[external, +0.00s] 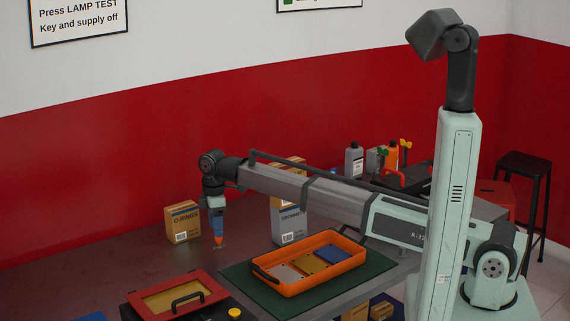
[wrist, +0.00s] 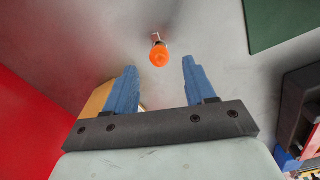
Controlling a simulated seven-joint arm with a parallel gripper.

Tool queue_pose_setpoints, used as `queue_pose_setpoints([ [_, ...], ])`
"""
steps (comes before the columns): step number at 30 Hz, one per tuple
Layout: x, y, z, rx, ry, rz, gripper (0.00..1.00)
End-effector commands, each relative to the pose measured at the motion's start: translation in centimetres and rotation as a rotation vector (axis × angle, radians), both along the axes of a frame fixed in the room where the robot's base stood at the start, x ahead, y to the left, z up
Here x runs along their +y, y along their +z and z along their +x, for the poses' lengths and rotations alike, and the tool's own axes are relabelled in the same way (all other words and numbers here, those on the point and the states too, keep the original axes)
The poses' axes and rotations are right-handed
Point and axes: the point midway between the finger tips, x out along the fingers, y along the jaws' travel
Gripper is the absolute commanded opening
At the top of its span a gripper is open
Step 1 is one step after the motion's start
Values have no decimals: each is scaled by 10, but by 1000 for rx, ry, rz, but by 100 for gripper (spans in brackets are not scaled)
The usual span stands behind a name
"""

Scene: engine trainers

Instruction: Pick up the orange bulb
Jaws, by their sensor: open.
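The orange bulb (wrist: 159,56) shows in the wrist view on the grey tabletop, with its small metal base pointing away from my gripper. It appears in the gap between the two blue fingertips. In the external view my gripper (external: 217,236) points down, low over the table, with a small orange spot at its tips that looks like the bulb. The fingers are apart and do not visibly touch the bulb. How far the bulb is from the fingertips in depth is hard to tell.
A cardboard box (external: 182,222) stands just left of my gripper, and more boxes (external: 289,225) stand to the right. An orange tray (external: 290,288) with coloured plates lies on a green mat (external: 237,275). A red-framed panel (external: 208,283) with a black handle is in front.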

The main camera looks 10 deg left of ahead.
Motion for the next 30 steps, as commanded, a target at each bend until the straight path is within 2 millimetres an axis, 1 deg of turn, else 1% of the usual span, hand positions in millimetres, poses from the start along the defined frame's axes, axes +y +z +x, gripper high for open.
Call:
queue_pose_setpoints([
  [5, -3, -14, 1, 0, 0, 0, 55],
  [9, -6, -32, 1, 0, 0, -1, 55],
  [13, -5, -47, 2, 0, 0, -1, 55],
  [15, -4, -51, 2, 0, 0, 0, 55],
  [21, -4, -51, 2, 0, 0, 0, 55],
  [23, -4, -51, 2, 0, 0, 0, 50],
  [30, -4, -51, 2, 0, 0, 0, 27],
])
